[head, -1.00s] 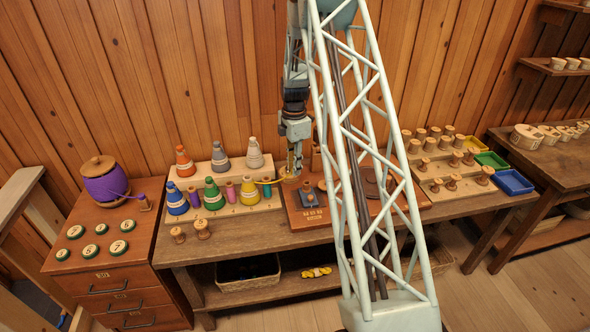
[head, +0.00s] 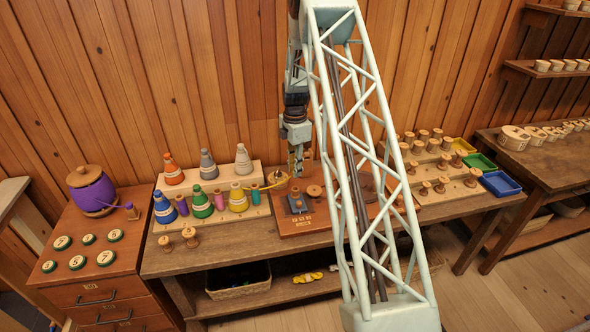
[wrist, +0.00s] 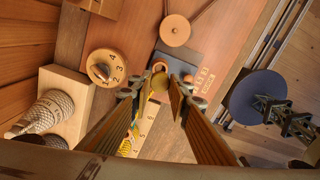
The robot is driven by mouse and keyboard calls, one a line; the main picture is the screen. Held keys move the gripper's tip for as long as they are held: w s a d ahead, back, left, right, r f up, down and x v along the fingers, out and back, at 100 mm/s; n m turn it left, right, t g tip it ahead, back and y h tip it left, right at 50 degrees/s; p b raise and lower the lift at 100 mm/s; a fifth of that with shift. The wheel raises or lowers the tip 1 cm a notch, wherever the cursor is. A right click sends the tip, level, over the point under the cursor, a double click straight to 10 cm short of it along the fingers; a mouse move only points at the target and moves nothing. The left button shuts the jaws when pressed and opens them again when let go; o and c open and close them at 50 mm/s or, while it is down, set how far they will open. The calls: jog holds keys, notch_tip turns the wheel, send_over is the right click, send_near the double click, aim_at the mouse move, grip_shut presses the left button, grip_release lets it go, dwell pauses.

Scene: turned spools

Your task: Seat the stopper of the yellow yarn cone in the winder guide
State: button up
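The winder guide appears to be the dark grey block (head: 297,203) on the reddish-brown winder board. In the wrist view the block (wrist: 185,68) lies just beyond the fingertips. Any gap between stopper and guide cannot be judged.
Other cones, including a green cone (head: 200,203), stand left of the yellow one. The numbered wooden dial (wrist: 104,68) is left of the fingers in the wrist view. A rack of wooden spools (head: 440,170) is at right.

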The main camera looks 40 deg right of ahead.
jog(key=shift+f, duration=0.15)
jog(key=shift+f, duration=1.55)
jog(key=shift+f+b, duration=0.85)
jog(key=shift+f+b, duration=0.65)
jog(key=shift+f, duration=0.55)
jog(key=o, duration=1.1)
jog(key=shift+r, duration=0.1)
jog(key=shift+r+p, duration=1.05)
jog(key=shift+r, duration=3.4)
